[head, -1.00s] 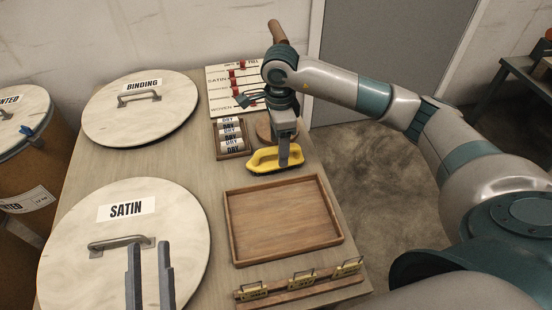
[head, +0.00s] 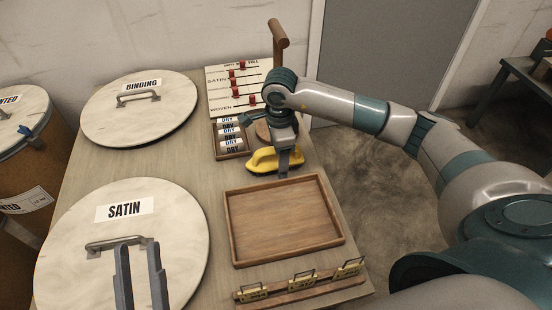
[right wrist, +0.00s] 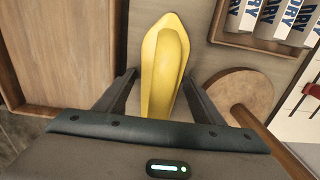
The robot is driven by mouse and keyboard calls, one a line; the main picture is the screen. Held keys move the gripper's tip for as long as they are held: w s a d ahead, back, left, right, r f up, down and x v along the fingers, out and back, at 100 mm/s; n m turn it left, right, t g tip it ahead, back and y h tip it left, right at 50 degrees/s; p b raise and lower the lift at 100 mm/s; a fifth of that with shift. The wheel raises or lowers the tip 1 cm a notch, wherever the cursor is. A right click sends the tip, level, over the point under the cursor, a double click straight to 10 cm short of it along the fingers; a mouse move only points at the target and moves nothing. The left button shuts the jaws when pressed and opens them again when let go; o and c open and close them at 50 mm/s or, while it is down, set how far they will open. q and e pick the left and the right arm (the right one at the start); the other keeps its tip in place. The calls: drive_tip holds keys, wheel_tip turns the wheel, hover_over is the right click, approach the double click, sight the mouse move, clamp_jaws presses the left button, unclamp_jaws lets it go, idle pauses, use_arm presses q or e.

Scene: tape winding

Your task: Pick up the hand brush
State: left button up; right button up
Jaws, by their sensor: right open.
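The hand brush, a yellow body with a raised grip, lies on the table behind the wooden tray in the head view (head: 262,158). In the right wrist view the brush (right wrist: 163,65) runs lengthwise between the two fingers. My right gripper (head: 284,172) is open and low at the brush, with one finger on each side (right wrist: 158,82). Contact between the fingers and the brush cannot be made out. My left gripper (head: 138,250) is open and empty over the SATIN lid.
An empty wooden tray (head: 283,218) lies in front of the brush. A rack of DRY rolls (head: 231,142) and a round wooden base (right wrist: 240,90) stand close by. The SATIN lid (head: 70,235) and BINDING lid (head: 140,120) cover the left. A slider board (head: 222,84) is behind.

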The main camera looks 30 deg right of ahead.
drive_tip(key=c, duration=1.1)
drive_tip(key=shift+o, duration=0.2)
drive_tip(key=shift+r, duration=0.1)
